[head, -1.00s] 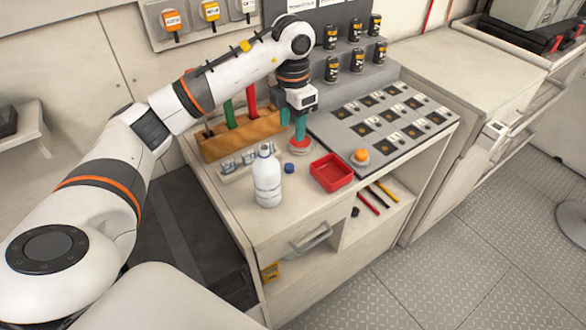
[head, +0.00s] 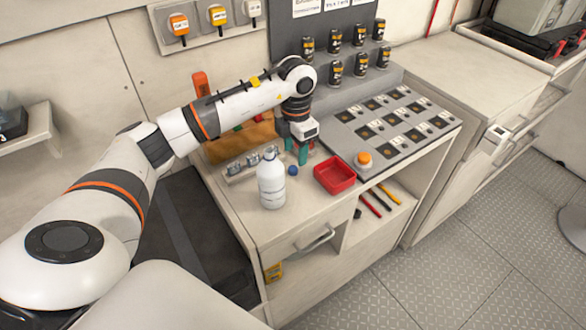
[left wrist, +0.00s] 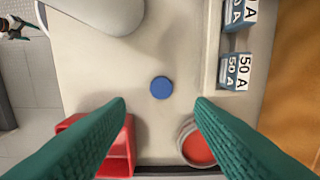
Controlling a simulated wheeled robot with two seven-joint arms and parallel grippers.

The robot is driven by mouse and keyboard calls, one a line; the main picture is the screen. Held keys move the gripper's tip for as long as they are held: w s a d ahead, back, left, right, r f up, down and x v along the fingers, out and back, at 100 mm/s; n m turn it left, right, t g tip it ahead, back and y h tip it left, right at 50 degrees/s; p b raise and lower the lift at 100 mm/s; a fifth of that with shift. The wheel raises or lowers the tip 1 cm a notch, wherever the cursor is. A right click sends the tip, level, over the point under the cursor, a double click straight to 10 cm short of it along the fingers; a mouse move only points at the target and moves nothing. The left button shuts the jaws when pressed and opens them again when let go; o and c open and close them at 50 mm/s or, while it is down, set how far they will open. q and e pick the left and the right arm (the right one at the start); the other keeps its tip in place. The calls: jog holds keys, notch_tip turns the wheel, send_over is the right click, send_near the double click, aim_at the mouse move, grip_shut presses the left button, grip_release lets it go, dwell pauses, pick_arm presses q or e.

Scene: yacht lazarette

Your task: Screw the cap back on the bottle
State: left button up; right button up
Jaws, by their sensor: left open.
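The white bottle (head: 271,184) stands upright on the counter, left of my left gripper. Its pale side also shows at the top of the left wrist view (left wrist: 108,12). The round blue cap (head: 292,170) lies on the counter just right of the bottle, apart from it. In the left wrist view the cap (left wrist: 161,88) lies ahead of the gap between the fingertips. My left gripper (head: 300,156) is open and empty, pointing down close behind the cap; its green fingers (left wrist: 160,108) are spread wide.
A red tray (head: 334,175) sits right of the cap. A round red-topped object (left wrist: 197,145) is near one finger. Fuse blocks (head: 245,163) stand in a row behind the bottle.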

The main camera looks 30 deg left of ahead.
aim_at(293, 168)
pick_arm(q)
jog(key=shift+s+f, duration=0.1)
jog(key=shift+f, duration=0.1)
notch_tip(293, 168, down, 5)
jog(key=shift+s+a+r+p, duration=0.1)
jog(key=shift+s+a+p, duration=0.05)
jog(key=shift+p, duration=0.6)
jog(key=shift+c, duration=0.4)
jog(key=c, duration=1)
